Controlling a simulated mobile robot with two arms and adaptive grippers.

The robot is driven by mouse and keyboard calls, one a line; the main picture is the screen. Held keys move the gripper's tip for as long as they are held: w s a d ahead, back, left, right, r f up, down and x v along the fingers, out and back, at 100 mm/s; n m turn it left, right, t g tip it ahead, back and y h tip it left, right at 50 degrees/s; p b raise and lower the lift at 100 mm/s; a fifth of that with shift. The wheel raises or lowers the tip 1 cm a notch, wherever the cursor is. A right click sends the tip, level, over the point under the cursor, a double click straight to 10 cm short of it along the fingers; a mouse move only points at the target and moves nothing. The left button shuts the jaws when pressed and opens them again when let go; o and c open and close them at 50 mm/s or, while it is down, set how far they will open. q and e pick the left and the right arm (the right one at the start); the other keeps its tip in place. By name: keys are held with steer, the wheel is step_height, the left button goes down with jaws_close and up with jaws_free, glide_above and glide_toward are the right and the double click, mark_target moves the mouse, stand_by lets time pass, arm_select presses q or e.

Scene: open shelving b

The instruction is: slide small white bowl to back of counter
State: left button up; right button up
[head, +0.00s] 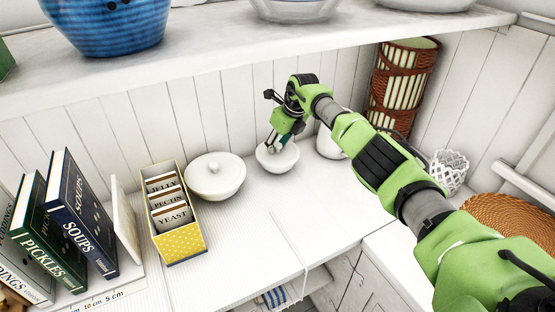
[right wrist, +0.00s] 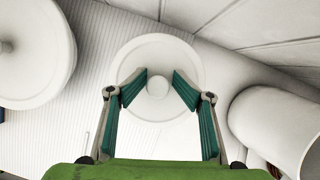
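The small white bowl (head: 279,164) stands upright on the counter close to the plank back wall, right of a larger white lidded dish. My right gripper (head: 276,145) reaches down over the bowl, with its fingertips at or just inside the rim. In the right wrist view the bowl (right wrist: 156,55) lies under the gripper (right wrist: 159,84), whose two teal-padded fingers are spread apart with a clear gap. A small round pale shape shows at the bowl's middle, between the fingertips. I cannot tell whether the fingers touch the bowl. My left gripper is not in view.
The lidded dish (head: 215,178) and a yellow recipe box (head: 179,220) stand to the left. A white canister (head: 328,145) stands just right of the bowl, partly hidden by my arm. A shelf (head: 210,50) overhangs the back. The counter in front (head: 300,215) is clear.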

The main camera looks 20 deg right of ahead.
steer(key=shift+s+d+f, duration=0.1)
steer(key=shift+s+f, duration=0.05)
steer(key=shift+f, duration=0.05)
